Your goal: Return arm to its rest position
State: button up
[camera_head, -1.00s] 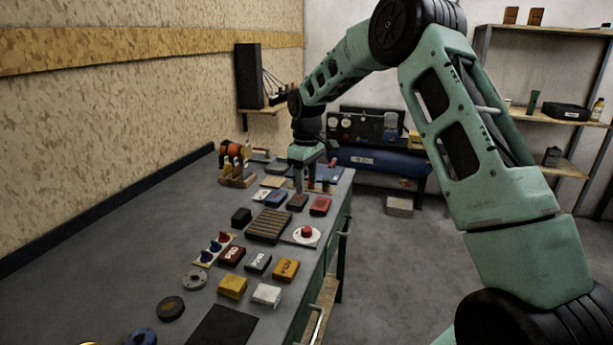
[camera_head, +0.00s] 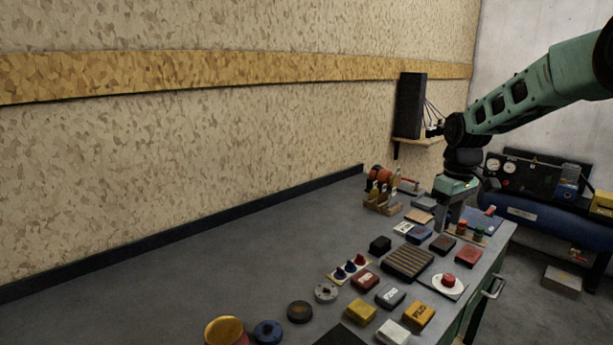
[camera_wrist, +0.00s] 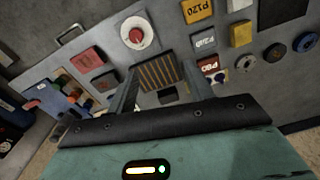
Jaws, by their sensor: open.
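My green arm reaches in from the right in the head view. My gripper (camera_head: 450,213) points down above the far part of the grey bench (camera_head: 250,260), near the small blocks there. In the wrist view, the two fingers of my gripper (camera_wrist: 163,72) stand apart with nothing held between them. Beyond the gap lies a dark, ribbed pad with tan stripes (camera_wrist: 157,74), which also shows in the head view (camera_head: 409,262). Whether the fingertips touch anything cannot be told.
A red button on a white round base (camera_head: 448,282), a red block (camera_head: 468,256), a black block (camera_head: 380,244) and yellow blocks (camera_head: 362,312) crowd the bench. A wooden stand with orange-red parts (camera_head: 382,190) is left of my gripper. The bench's left part is clear.

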jog(key=s+a+r+n, duration=0.1)
jog(key=s+a+r, duration=0.2)
jog(key=s+a, duration=1.45)
jog(key=s+a+f, duration=0.1)
jog(key=s+a, duration=0.1)
jog(key=s, duration=0.8)
jog(key=s+a+f+n, duration=0.1)
jog(key=s+a+f, duration=0.1)
jog(key=s, duration=0.8)
jog(key=shift+s+a, duration=0.35)
jog(key=shift+a, duration=0.45)
